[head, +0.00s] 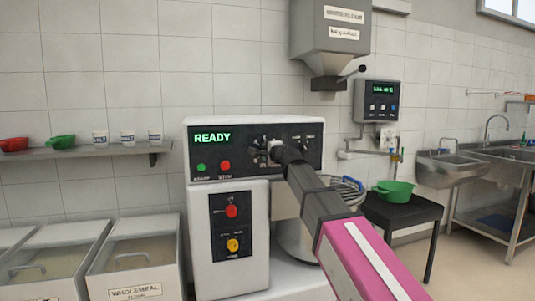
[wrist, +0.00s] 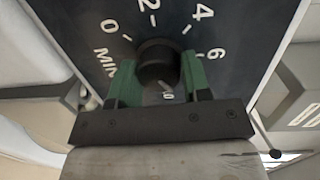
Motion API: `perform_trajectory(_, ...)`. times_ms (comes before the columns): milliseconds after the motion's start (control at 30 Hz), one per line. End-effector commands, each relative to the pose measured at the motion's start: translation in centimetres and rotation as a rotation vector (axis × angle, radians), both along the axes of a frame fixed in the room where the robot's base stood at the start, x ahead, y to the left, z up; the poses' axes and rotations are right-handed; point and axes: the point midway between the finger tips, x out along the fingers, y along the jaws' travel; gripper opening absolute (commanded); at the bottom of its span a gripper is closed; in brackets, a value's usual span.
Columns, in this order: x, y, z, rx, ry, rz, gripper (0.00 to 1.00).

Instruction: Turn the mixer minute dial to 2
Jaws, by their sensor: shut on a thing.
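The mixer (head: 228,240) stands in the middle of the head view, with READY in green on its black control panel (head: 240,170). In the wrist view the minute dial (wrist: 158,58) is a round black knob. Numbers 0, 2, 4 and 6 are printed around it, with MIN at its left. I cannot make out the knob's pointer. In the head view my gripper (head: 273,149) covers the dial.
Green and red buttons (head: 212,166) sit left on the panel. Red and yellow knobs (head: 232,228) are below. A hopper (head: 331,35) hangs above, with a grey control box (head: 377,101) to its right. A green bowl (head: 394,192) rests on a black table (head: 402,212) at right.

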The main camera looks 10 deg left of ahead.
Motion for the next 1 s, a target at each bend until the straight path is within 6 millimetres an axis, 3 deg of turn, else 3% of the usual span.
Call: perform_trajectory(1000,-0.12,0.23,-0.08,-0.826,-0.504,0.002,0.2)
